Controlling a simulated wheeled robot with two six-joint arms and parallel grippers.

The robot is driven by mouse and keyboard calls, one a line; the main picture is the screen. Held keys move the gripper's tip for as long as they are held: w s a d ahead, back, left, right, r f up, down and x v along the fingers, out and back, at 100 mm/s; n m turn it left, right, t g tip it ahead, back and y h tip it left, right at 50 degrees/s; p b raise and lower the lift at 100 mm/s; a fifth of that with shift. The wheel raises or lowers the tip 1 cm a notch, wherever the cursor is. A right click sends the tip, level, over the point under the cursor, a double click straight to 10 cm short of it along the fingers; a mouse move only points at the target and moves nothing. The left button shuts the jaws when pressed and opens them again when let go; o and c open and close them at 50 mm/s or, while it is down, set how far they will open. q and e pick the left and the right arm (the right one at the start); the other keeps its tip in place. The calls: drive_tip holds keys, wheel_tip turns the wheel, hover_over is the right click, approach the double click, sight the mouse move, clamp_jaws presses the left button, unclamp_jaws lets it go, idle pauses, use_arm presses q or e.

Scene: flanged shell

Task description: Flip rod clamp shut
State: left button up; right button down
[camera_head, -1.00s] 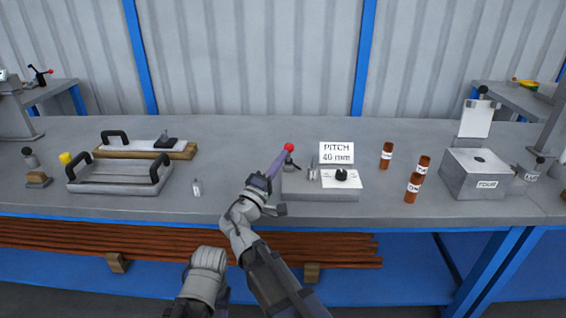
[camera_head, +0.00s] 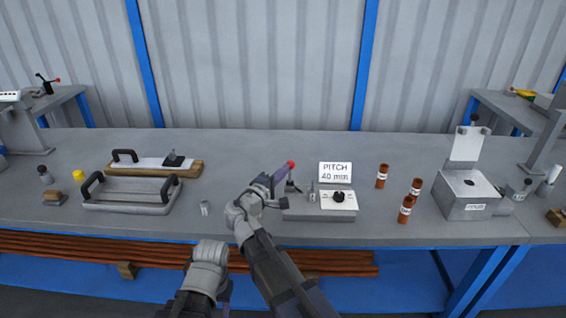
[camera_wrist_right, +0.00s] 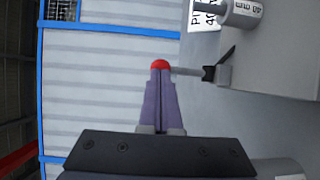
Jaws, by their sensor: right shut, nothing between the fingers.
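The rod clamp's lever has a red ball knob (camera_head: 291,165) and stands at the left end of a grey fixture block (camera_head: 315,215). In the right wrist view the red knob (camera_wrist_right: 160,64) sits on a thin rod running right to a black pivot (camera_wrist_right: 209,73) on the block. My right gripper (camera_head: 281,172) reaches in from the left of the clamp, its purple fingers shut and empty. In the wrist view the fingertips (camera_wrist_right: 158,72) end right at the knob; I cannot tell whether they touch it. My left gripper's fingers do not show.
A "PITCH 40 mm" sign (camera_head: 335,172) and a black dial (camera_head: 339,196) sit on the fixture. Several brown bottles (camera_head: 382,176) and a grey box (camera_head: 467,195) stand to the right. A small grey cylinder (camera_head: 205,208) and a handled tray (camera_head: 127,194) are to the left.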

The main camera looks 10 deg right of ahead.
use_arm(q)
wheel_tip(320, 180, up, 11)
drive_tip(key=p, duration=0.9)
use_arm(e)
drive_tip(key=w+g+y, duration=0.1)
drive_tip(key=w+d+n+g+y, duration=0.1)
drive_tip(key=w+g, duration=0.1)
drive_tip(key=w+r+n+g+y, duration=0.1)
drive_tip(key=w, duration=0.1)
drive_tip(key=shift+w+d, duration=0.1)
drive_tip(key=shift+d, duration=0.05)
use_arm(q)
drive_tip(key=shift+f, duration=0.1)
use_arm(e)
drive_tip(key=shift+w, duration=0.1)
